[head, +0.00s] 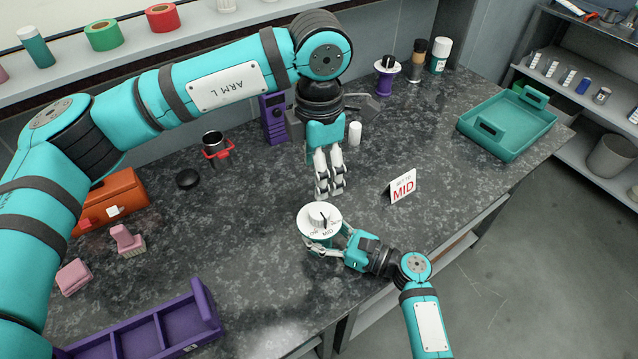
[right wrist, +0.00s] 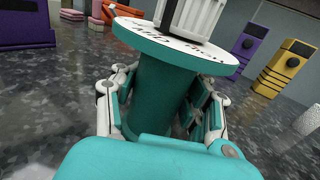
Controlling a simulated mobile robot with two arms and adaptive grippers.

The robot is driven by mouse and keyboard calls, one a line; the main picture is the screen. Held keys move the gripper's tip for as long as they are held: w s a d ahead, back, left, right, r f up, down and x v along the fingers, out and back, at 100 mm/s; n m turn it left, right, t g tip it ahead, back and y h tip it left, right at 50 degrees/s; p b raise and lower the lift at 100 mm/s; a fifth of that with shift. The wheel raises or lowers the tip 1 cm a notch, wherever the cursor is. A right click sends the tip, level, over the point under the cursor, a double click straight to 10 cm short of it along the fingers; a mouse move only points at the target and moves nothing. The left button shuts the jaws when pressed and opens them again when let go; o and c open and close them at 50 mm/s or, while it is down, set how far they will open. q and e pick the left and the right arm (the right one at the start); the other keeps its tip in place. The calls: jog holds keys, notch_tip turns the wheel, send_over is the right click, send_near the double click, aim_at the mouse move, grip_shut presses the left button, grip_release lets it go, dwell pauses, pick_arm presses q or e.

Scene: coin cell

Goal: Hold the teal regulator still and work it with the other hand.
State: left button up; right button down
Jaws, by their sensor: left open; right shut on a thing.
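The teal regulator (right wrist: 158,95) stands on the dark counter. Its white round dial (head: 310,228) carries a knob and printed words, with MID on the near side. The knob's pointer direction is too small to tell for sure. My right gripper (head: 326,243) is shut around the regulator's body from the near right; its fingers flank the teal body in the right wrist view (right wrist: 163,105). My left gripper (head: 329,192) is open, pointing down just behind and above the dial. Whether its fingertips touch the knob cannot be told.
A purple divided tray (head: 160,312) lies at the near left, a teal tray (head: 508,124) at the right end. A purple box (head: 273,118) and white cylinder (head: 355,133) stand near my left wrist. Counter around the sign is clear.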

dwell(0.4)
jog(key=c, duration=0.6)
grip_release()
jog(key=shift+o, duration=0.2)
